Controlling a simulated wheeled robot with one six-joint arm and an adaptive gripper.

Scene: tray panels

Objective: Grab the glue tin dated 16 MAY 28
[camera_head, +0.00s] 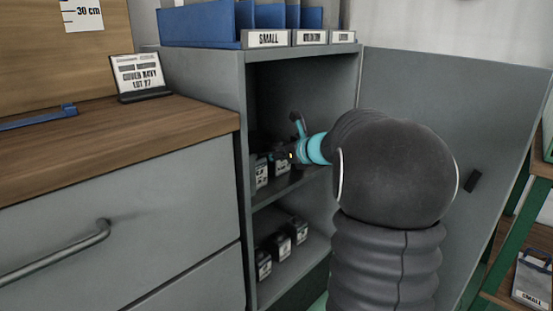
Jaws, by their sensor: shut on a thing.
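My gripper (281,157) reaches into the open grey cabinet at its upper shelf, partly hidden by my own arm and the dark interior. It is shut on a small dark tin (282,168) with a pale label, at the right of the visible upper row. Another labelled tin (262,174) stands just left of it, close to the cabinet's left wall. Several similar tins, one in the middle at the lower shelf (282,246), stand in a row below. The dates on the labels are too small to read, so I cannot tell which is 16 MAY 28.
The cabinet door (420,85) stands open on the right. The upper shelf (290,188) has its edge just under my gripper. A wooden-topped counter (110,140) adjoins on the left, with a sign (140,76). Blue bins (205,24) sit on top of the cabinet.

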